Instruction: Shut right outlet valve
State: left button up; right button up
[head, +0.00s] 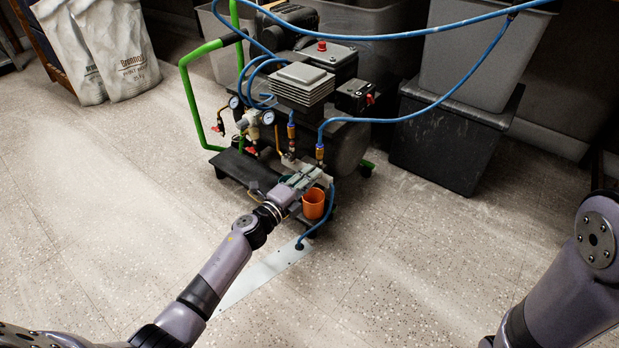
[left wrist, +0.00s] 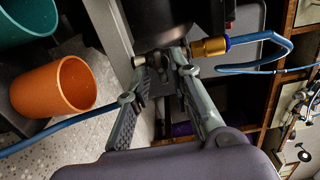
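The right outlet's brass fitting (head: 319,152), with a blue hose on top, stands at the compressor's front right. It also shows in the left wrist view as a gold coupling with a blue collar (left wrist: 209,47). The valve's grey metal body (left wrist: 157,62) lies just beyond my left fingertips; its handle is hard to make out. My left gripper (head: 312,178) is right below this outlet in the head view. In the left wrist view, its fingers (left wrist: 162,76) are apart, with a gap between them; contact is unclear. My right arm shows at the right edge, its gripper out of view.
An orange cup (head: 314,203) stands close beside my left gripper and also shows in the left wrist view (left wrist: 54,88). Another outlet fitting (head: 291,132) is to the left. Blue hoses (head: 440,100) loop around. A dark bin (head: 450,140) stands right. Front floor is mostly clear.

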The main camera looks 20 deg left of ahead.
pick_arm(q)
jog(key=shift+o, duration=0.5)
jog(key=v, duration=1.2)
jog(key=shift+r, duration=0.1)
